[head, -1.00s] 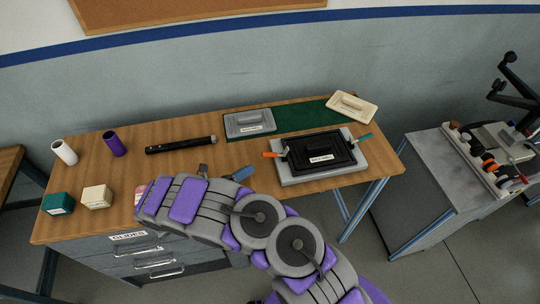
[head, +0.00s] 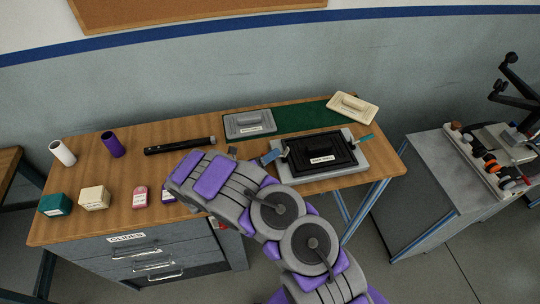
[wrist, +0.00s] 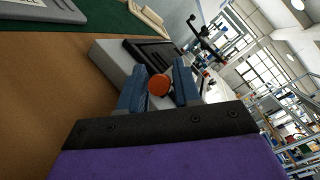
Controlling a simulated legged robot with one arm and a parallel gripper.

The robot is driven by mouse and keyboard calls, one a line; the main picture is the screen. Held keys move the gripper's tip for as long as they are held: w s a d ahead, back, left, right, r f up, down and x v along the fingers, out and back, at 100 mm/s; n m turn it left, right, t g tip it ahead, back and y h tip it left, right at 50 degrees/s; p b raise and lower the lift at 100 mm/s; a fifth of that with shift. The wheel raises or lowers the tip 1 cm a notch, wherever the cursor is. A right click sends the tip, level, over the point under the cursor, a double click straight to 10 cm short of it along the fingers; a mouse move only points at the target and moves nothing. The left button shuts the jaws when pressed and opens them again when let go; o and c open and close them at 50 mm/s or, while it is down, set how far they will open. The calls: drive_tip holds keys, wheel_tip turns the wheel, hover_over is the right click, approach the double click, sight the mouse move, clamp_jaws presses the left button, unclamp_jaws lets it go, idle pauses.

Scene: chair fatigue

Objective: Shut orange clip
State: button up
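The orange clip (wrist: 158,85) shows in the wrist view as a round orange handle end. It sits between the two blue fingers of my gripper (wrist: 160,78), with a finger on each side and narrow gaps visible. My gripper is open around it, and I cannot tell whether either finger touches it. In the head view my gripper (head: 271,156) is at the left edge of the grey base (head: 350,168) and hides the orange clip.
A grey cabinet (head: 425,185) stands to the right.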

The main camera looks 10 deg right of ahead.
drive_tip(key=shift+c, duration=0.4)
clamp_jaws()
